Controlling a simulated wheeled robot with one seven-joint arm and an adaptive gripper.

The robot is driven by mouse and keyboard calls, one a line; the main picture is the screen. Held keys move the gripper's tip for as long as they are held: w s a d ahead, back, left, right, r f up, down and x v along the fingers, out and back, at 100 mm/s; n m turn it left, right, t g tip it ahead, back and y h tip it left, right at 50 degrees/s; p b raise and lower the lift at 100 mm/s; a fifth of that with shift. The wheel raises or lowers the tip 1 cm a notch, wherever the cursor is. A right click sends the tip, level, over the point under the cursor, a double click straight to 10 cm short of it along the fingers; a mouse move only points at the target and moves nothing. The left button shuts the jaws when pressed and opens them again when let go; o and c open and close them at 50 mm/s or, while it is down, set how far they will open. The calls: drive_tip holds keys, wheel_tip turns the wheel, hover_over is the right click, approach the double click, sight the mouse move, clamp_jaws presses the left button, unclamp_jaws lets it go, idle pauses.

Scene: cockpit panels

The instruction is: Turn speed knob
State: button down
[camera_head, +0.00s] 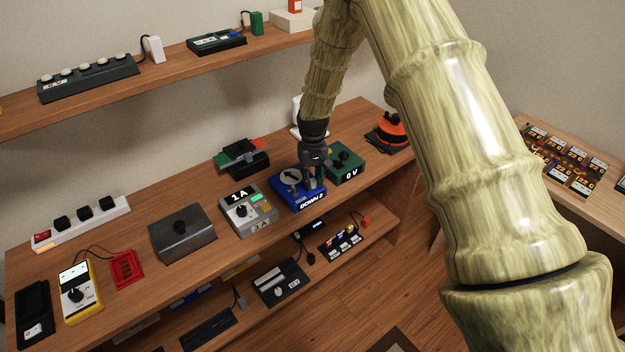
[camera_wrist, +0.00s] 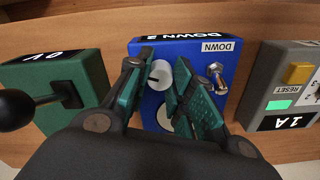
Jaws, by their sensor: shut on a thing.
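The blue box (camera_head: 303,203), labelled DOWN 2, stands on the upper bench surface; it also shows in the wrist view (camera_wrist: 222,100). A small light grey round knob (camera_wrist: 159,74) with a dark mark is on its face, between my fingers. My gripper (camera_head: 313,182) points down over the right part of the box. In the wrist view my gripper (camera_wrist: 162,82) is shut on the knob, with the green finger pads on either side, partly hiding it. A pale disc (camera_wrist: 165,116) lies behind the fingers; in the head view it bears a dark arrow. A metal toggle (camera_wrist: 217,72) sits beside one finger.
A green box (camera_head: 346,167) with a black knob stands close to the right of the blue box. A grey 1A box (camera_head: 246,222) is close to its left. A red-orange device (camera_head: 390,128) stands farther right. Bare wood lies in front of the boxes.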

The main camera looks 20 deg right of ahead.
sight(313, 180)
idle(0.3)
drive_tip(key=c, duration=1.5)
unclamp_jaws()
wheel_tip(313, 180, up, 12)
drive_tip(key=shift+r, duration=0.1)
